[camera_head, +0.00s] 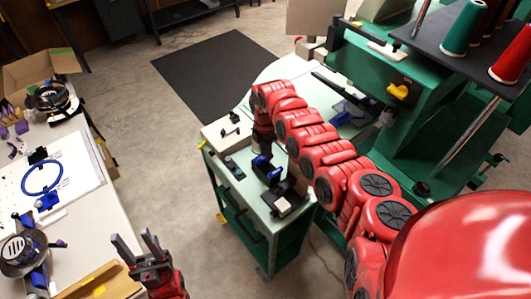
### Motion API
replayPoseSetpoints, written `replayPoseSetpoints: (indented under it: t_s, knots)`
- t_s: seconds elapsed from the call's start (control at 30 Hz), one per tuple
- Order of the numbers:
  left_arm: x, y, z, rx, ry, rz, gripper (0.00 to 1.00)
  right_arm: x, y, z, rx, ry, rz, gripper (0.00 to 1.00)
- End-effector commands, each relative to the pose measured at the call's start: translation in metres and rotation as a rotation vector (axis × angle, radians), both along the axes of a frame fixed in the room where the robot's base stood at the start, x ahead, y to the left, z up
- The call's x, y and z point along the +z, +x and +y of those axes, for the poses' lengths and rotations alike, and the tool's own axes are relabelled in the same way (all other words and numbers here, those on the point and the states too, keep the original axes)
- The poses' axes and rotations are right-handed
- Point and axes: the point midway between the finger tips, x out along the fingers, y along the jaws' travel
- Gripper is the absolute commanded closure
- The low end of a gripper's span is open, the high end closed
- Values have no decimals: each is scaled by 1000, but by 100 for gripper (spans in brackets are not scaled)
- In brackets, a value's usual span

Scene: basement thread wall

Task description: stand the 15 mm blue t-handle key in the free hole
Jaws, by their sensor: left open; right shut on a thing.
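My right gripper (263,152) reaches down over the green cart top from a bent red arm. It is shut on a small blue piece, which looks like the blue t-handle key (264,166). The key's lower end and size marking cannot be made out. A dark block with a pale front (284,205) stands just below and right of it, partly beside my arm; its holes are too small to tell. A pale block (231,131) with a black t-handle stands to the left. My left gripper (136,250) is open and empty, between the workbench and the cart.
The green cart (238,192) has a dark flat item (234,168) on its top. A green machine (375,85) with thread cones stands at the right. A cluttered white workbench (90,215) runs along the left. Bare floor and a black mat (212,70) lie between.

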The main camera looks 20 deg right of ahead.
Motion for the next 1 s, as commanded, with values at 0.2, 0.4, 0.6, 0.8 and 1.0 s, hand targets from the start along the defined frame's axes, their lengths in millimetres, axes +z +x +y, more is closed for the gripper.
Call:
replayPoseSetpoints:
  t_s: [0.2, 0.4, 0.6, 0.8, 1.0]
  knots:
    - [0, 0, 0, 0, 0, 0, 50, 0, 0, 0, 0, 0, 0, 100]
    - [-4, 0, 0, 0, 0, 0, 50, -5, 0, 0, 0, 0, 0, 100]
    - [-10, 0, 0, 0, 0, 0, 50, -11, 0, 0, 1, 1, 0, 100]
    - [-13, 0, 0, 0, 0, 0, 50, -16, 0, 1, 1, 1, 0, 100]
    - [-12, 0, 0, 0, 0, 0, 50, -15, 0, 0, 0, 1, 0, 65]
